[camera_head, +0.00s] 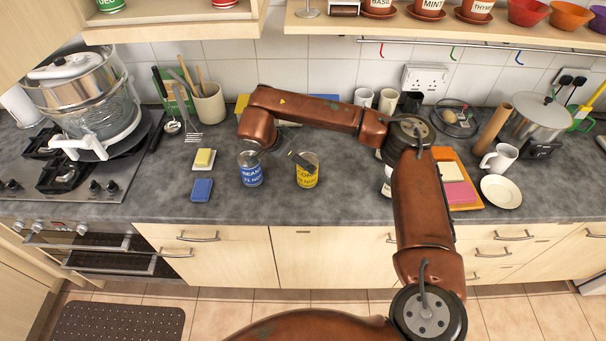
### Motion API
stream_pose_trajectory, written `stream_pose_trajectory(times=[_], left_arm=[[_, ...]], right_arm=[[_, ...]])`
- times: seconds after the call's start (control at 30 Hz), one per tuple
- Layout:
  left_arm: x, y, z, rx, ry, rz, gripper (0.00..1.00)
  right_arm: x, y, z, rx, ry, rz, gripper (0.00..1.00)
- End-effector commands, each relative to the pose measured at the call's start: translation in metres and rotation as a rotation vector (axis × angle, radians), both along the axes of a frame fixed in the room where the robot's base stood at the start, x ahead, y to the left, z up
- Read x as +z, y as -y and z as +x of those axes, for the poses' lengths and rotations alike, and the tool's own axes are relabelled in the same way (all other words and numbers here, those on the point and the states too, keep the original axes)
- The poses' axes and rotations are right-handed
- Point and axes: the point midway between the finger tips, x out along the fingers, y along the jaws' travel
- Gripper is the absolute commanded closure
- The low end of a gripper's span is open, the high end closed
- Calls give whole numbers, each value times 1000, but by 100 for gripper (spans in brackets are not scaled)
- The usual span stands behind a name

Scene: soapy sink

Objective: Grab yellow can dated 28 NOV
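A yellow-labelled can (307,178) stands upright on the grey counter, left of centre. Its label seems to read CORN with a date line ending in NOV; the day is too small to read surely. A blue-labelled can (251,176), seemingly BEANS, stands upright to its left. My copper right arm reaches over the counter from the right and bends down behind the cans. Its dark gripper (284,152) is at the cans' top height, with a dark finger part overlapping the yellow can's upper left. Contact and finger opening are unclear. My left gripper is out of view.
A sponge on a dish (204,158) and a blue sponge (201,190) lie left of the cans. A utensil pot (209,106) stands behind. An orange board (469,196), white mug (499,159) and plate (501,192) are right. Counter in front of the cans is clear.

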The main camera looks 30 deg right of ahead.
Motion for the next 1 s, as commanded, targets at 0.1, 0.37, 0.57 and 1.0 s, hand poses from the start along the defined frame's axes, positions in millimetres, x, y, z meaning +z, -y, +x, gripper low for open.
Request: stream_pose_trajectory(times=[0.1,0.37,0.57,1.0], left_arm=[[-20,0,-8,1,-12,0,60],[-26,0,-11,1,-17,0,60],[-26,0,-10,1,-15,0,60],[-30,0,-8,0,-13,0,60]], right_arm=[[-24,2,1,-3,-10,-3,28],[-43,8,3,-3,-14,-1,28],[-57,14,6,1,-12,-1,28],[-99,36,11,2,-11,-1,28]])
